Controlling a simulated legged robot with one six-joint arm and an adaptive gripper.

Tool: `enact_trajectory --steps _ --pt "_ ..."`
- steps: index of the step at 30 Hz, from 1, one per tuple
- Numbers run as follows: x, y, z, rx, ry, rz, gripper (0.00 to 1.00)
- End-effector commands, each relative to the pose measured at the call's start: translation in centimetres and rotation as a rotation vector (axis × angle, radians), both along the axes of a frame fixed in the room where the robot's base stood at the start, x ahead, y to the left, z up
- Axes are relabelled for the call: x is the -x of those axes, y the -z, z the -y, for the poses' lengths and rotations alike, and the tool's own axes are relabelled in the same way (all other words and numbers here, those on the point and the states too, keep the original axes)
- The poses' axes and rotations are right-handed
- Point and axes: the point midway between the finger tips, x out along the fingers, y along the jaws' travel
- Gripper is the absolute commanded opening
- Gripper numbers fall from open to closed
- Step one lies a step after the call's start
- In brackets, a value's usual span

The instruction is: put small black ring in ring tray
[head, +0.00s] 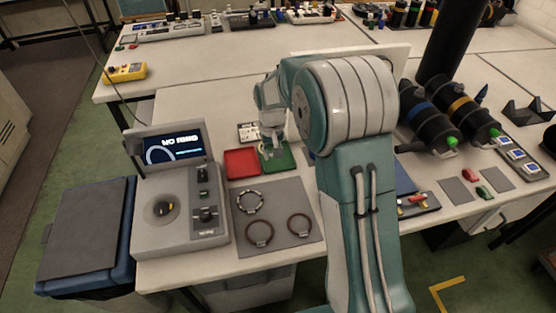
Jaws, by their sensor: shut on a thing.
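My gripper (268,152) is low over the left part of the green tray (283,160), close to the edge of the red tray (241,163). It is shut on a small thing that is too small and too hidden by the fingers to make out. I cannot pick out a small black ring for sure, nor tell which tray is the ring tray. A grey mat (277,212) in front of the trays holds a pale segmented ring (250,193) and two brownish rings, one at its front left (259,223) and one at its right (299,215).
A grey console (180,215) with a lit screen (174,149) stands left of the mat. A black-and-white card (248,133) lies behind the red tray. Dark cylinders (427,125) with blue and yellow bands lie to the right. My arm hides the table between.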

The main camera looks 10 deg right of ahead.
Motion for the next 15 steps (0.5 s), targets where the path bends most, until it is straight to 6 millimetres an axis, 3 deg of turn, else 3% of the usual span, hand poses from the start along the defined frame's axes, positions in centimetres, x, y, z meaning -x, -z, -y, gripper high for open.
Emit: enact_trajectory --steps 7,15 --pt "-3.0 4.3 2.0 0.000 0.002 -0.002 0.03" --pt "-4.3 6.2 2.9 0.000 0.001 -0.002 0.03"
